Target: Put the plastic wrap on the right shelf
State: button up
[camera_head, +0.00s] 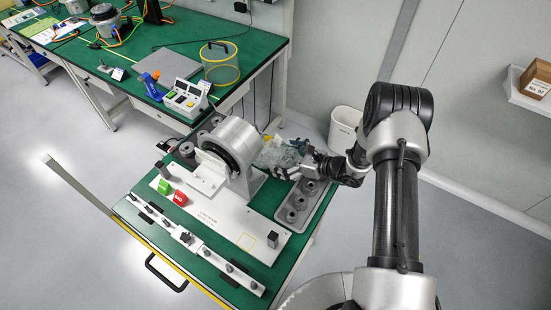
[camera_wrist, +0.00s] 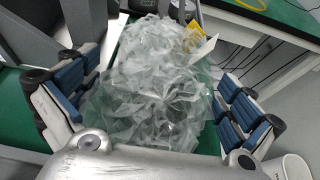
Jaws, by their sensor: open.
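The plastic wrap (camera_wrist: 150,90) is a crumpled, clear, whitish bundle on the green table top. In the head view the plastic wrap (camera_head: 278,154) lies behind the grey tray, right of the large metal cylinder. My gripper (camera_wrist: 160,105) is open, with one blue-padded finger on each side of the wrap in the wrist view. In the head view my gripper (camera_head: 298,168) reaches in from the right at the wrap's near right side. I cannot tell whether the fingers touch it. The right shelf (camera_head: 520,97) is a white wall shelf at the right edge.
A brown box (camera_head: 537,79) sits on the shelf. The metal cylinder (camera_head: 231,146) stands on a white base plate close left of the wrap. A white bin (camera_head: 343,127) stands behind, on the floor.

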jog(key=shift+x, duration=1.2)
jog(key=c, duration=1)
jog(key=shift+r, duration=0.1)
jog(key=shift+c, duration=0.2)
